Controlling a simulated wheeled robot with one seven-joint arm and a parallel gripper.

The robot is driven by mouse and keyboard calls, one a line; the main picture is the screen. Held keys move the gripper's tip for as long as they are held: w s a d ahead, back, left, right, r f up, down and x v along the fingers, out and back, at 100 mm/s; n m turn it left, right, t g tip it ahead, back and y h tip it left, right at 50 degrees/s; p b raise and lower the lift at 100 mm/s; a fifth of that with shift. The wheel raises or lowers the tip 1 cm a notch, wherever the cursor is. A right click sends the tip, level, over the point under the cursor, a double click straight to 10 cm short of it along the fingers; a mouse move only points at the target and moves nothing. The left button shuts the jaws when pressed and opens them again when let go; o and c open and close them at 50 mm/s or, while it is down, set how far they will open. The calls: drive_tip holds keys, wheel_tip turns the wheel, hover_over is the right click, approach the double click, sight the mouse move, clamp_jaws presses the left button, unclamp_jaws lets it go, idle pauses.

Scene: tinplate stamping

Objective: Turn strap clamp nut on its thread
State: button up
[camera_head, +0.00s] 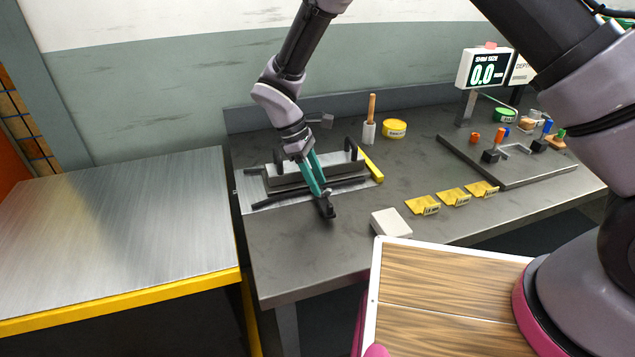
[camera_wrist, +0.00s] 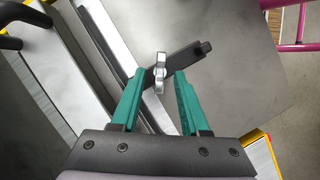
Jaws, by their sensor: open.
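The strap clamp nut (camera_wrist: 160,70) is a small silvery winged piece in the wrist view. It sits over a dark strap clamp bar (camera_wrist: 188,60) with a stubby end. My gripper (camera_wrist: 160,76) has two teal fingers, open, with one tip on each side of the nut. A gap shows on both sides; I cannot tell how deep the tips reach. In the head view my gripper (camera_head: 322,192) points down at the near edge of the dark die fixture, above the strap clamp (camera_head: 326,208). The nut is not distinguishable there, and its thread is hidden.
The fixture has upright black handles (camera_head: 351,146) and lies on a metal plate (camera_head: 290,200). A pale block (camera_head: 391,222), yellow labelled pieces (camera_head: 453,197) and a yellow tin (camera_head: 394,128) are to the right. The bench (camera_head: 310,255) is clear in front; a bare metal table (camera_head: 120,220) stands left.

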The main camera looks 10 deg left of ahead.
drive_tip(key=v, duration=1)
